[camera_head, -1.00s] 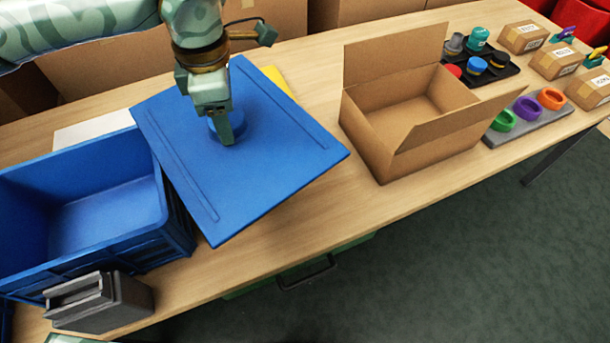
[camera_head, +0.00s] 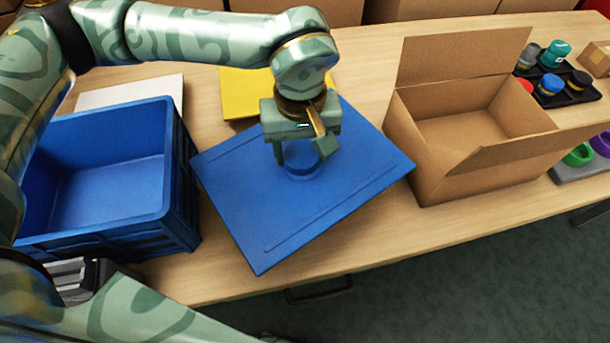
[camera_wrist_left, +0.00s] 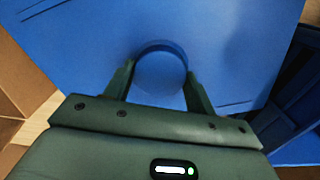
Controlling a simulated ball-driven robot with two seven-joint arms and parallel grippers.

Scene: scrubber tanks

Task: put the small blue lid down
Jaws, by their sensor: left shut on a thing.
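The small blue lid (camera_head: 262,215) is a flat square panel with a round blue knob on top. It lies turned at an angle between the blue crate and the cardboard box. My left gripper (camera_head: 302,158) points down over its middle and is shut on the knob. In the left wrist view, the fingers (camera_wrist_left: 160,74) stand on either side of the round knob, with the lid surface (camera_wrist_left: 235,45) around it. I cannot tell whether the lid's underside touches the table. My right gripper is not in view.
An open blue crate (camera_head: 185,205) stands close left of the lid. An open cardboard box (camera_head: 470,185) stands close right. A yellow panel (camera_head: 238,92) and a white sheet (camera_head: 130,94) lie behind. A grey block (camera_head: 70,278) is partly hidden. Bare table (camera_head: 215,275) shows in front.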

